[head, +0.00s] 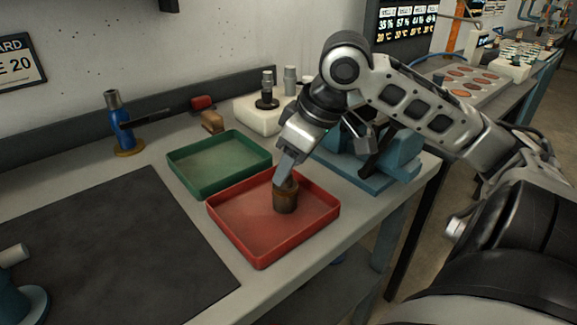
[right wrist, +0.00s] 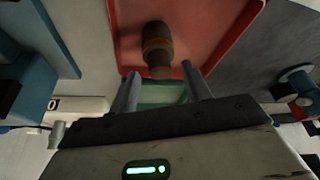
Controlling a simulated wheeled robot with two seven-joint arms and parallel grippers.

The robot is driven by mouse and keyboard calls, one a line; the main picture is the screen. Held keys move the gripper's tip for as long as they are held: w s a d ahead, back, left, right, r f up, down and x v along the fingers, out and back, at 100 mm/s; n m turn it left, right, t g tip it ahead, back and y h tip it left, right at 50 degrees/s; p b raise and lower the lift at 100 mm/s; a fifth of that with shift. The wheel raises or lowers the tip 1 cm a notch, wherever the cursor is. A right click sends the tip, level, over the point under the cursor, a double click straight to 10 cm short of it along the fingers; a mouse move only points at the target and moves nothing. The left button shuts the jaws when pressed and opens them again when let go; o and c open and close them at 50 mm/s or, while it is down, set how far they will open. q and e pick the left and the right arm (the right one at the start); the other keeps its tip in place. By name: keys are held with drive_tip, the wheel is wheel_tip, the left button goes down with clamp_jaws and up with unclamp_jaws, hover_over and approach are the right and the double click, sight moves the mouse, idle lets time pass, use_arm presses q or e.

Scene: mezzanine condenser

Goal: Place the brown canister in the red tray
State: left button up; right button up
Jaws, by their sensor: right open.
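The brown canister (head: 286,198) stands upright inside the red tray (head: 246,252), near the middle of the tray. It also shows in the right wrist view (right wrist: 157,45), with the red tray (right wrist: 215,22) behind it. My right gripper (head: 285,178) is just above the canister, its fingers pointing down at the canister's top. In the right wrist view the two fingers (right wrist: 162,80) are spread apart, with the canister's end near the gap between their tips. Nothing is held between them. In the head view a finger hides part of the canister's top. My left gripper is not in view.
A green tray (head: 188,184) sits behind the red one. A blue bottle-like object (head: 121,129) stands at the back left. A teal fixture (head: 393,172) stands close on the right, beneath my right arm. A dark mat (head: 110,240) at left is mostly clear.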

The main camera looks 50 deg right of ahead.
drive_tip(key=p+v, duration=0.1)
drive_tip(key=v, duration=0.9)
drive_tip(key=shift+s, duration=0.2)
